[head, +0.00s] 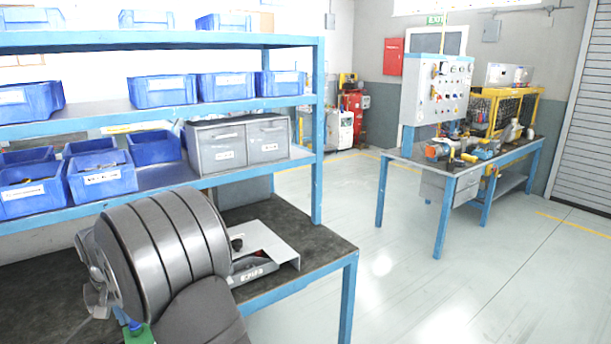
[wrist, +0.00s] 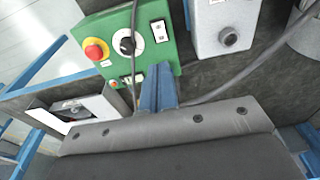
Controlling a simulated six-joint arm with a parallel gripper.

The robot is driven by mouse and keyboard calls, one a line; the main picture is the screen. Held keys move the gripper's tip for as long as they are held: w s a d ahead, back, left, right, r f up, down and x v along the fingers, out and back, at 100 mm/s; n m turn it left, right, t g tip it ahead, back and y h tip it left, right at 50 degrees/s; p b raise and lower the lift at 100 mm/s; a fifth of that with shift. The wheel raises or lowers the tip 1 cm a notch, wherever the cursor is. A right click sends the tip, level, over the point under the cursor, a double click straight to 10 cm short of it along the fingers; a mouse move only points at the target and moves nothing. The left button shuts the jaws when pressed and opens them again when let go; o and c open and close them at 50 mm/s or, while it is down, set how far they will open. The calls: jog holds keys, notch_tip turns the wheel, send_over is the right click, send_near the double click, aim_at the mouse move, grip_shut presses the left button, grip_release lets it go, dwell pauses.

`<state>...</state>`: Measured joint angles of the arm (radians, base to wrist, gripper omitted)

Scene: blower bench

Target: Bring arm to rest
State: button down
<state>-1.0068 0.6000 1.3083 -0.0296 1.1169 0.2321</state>
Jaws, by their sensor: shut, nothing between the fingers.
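My gripper (wrist: 159,78) shows in the wrist view as two blue fingers pressed together. It is shut and empty. Its tips appear against the lower edge of a green control box (wrist: 114,37); I cannot tell whether they touch it. The box carries a red button on a yellow base, a black dial and a white switch plate. In the head view a large dark grey ribbed body fills the lower left and hides most of what is behind it. A small green patch (head: 138,335) shows below it. I cannot make out my gripper clearly there.
A grey box with a round knob (wrist: 226,27) and dark cables lie near the fingers. A pale metal bracket (head: 262,243) sits on the dark bench top (head: 325,250). A blue shelf (head: 317,150) with bins stands behind. Open floor lies right, before another workbench (head: 458,170).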

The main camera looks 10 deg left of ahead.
jog(key=shift+w+a+f, duration=0.1)
jog(key=shift+w+f, duration=0.05)
jog(key=shift+f, duration=1.5)
jog(key=c, duration=2.2)
grip_release()
